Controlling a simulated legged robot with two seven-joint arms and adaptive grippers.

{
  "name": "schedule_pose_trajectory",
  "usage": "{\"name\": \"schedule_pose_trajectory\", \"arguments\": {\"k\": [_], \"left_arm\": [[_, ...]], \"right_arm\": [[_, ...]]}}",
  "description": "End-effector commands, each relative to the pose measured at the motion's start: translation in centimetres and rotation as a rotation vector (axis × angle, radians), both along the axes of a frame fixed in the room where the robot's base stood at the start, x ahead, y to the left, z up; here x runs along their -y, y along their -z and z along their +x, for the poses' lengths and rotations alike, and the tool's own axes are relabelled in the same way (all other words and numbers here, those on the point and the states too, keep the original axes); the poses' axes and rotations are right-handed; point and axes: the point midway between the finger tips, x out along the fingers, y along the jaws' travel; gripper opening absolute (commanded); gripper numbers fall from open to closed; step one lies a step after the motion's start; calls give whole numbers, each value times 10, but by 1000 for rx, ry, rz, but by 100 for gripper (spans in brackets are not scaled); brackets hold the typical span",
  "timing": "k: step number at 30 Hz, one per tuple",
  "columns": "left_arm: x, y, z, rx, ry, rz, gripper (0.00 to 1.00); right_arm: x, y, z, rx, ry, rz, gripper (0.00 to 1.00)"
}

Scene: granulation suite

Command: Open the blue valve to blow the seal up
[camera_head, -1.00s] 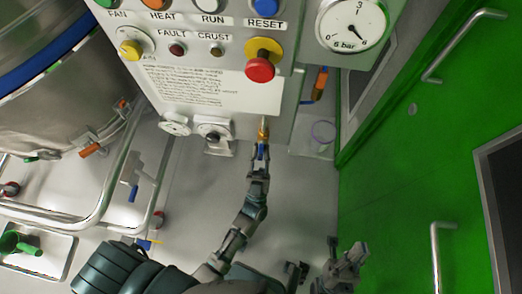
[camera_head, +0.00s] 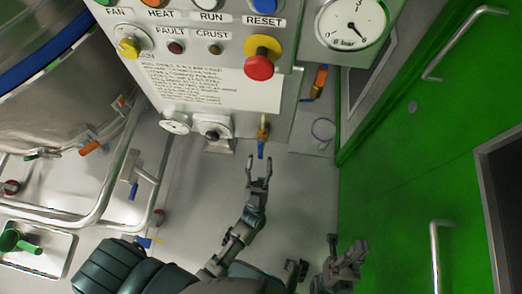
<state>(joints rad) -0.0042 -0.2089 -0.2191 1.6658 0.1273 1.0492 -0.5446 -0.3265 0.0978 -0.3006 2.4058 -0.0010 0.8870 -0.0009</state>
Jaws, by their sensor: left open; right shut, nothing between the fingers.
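The blue valve handle (camera_head: 261,149) hangs under a brass fitting (camera_head: 263,128) at the lower edge of the control panel. The handle points down in the picture, in line with the fitting. My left gripper (camera_head: 259,162) is open and empty just below the handle, its fingers pointing up at it with a small gap. My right gripper (camera_head: 345,258) is shut and empty at the bottom, right of centre, well away from the valve. The pressure gauge (camera_head: 350,22), marked in bar, is at the top right of the panel.
An orange-handled valve (camera_head: 321,76) is to the right. A steel vessel (camera_head: 60,110) with pipes fills the left. A green door (camera_head: 430,140) stands at right.

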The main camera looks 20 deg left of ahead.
Motion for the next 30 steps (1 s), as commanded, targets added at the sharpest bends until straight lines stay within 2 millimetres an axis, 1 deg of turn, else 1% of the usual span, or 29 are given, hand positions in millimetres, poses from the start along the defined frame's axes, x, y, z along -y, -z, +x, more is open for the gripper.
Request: {"name": "schedule_pose_trajectory", "arguments": {"k": [1, 4, 10, 15, 30], "left_arm": [[3, 10, -8, -6, 1, 0, 46], [8, 26, -23, -7, 2, -1, 46], [14, 49, -44, -5, 2, -1, 46], [16, 55, -51, -3, 2, 0, 46], [16, 55, -51, -2, 1, -1, 46]], "right_arm": [[0, 0, 0, 0, 0, 0, 0], [0, 0, 0, 0, -1, 0, 0], [0, 0, 0, -1, -1, 0, 0], [0, 0, 0, -1, -1, 0, 0], [0, 1, 1, -3, -2, -1, 0]]}}
